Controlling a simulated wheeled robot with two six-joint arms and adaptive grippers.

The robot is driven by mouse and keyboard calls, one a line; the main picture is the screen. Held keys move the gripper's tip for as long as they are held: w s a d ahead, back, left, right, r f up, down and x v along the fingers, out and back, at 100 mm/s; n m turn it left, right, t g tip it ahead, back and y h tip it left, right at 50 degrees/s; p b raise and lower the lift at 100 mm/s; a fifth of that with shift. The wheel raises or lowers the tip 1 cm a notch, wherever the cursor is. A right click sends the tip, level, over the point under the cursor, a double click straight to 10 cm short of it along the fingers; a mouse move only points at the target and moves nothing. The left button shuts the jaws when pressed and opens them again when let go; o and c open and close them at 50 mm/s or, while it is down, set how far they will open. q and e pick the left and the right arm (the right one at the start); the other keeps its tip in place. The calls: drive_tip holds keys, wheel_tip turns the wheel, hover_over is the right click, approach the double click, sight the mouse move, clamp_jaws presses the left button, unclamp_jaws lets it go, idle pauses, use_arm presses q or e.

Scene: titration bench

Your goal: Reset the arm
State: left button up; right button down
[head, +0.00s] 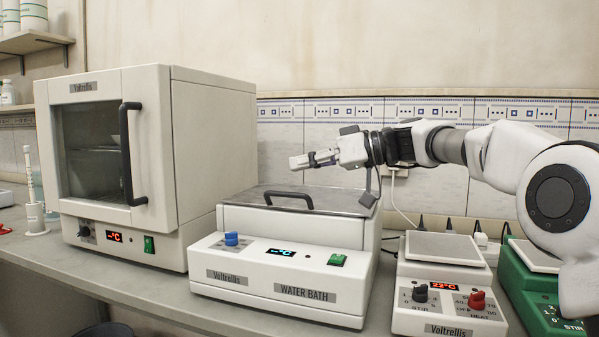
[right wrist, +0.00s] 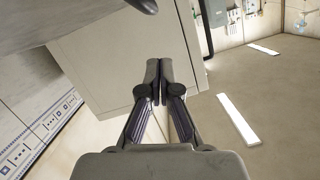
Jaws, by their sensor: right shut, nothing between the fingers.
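My right arm (head: 505,150) comes in from the right. Its gripper (head: 300,161) is held above the water bath (head: 280,280), pointing left, apart from the bath's lid. In the right wrist view the two fingers of the right gripper (right wrist: 159,72) lie together, shut with nothing between them. The side of the white oven (right wrist: 125,60) shows beyond the fingertips in that view. My left gripper is in neither view.
The oven (head: 215,150) stands left of the bath with its door shut. A lid with a black handle (head: 290,198) covers the bath. A white hotplate stirrer (head: 445,290) and a green device (head: 530,290) stand on the right. A white stand (head: 35,215) is at far left.

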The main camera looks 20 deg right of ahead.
drive_tip(key=v, duration=0.9)
drive_tip(key=shift+s+d+p, duration=0.25)
drive_tip(key=shift+d+p, duration=0.05)
drive_tip(key=shift+d, duration=0.05)
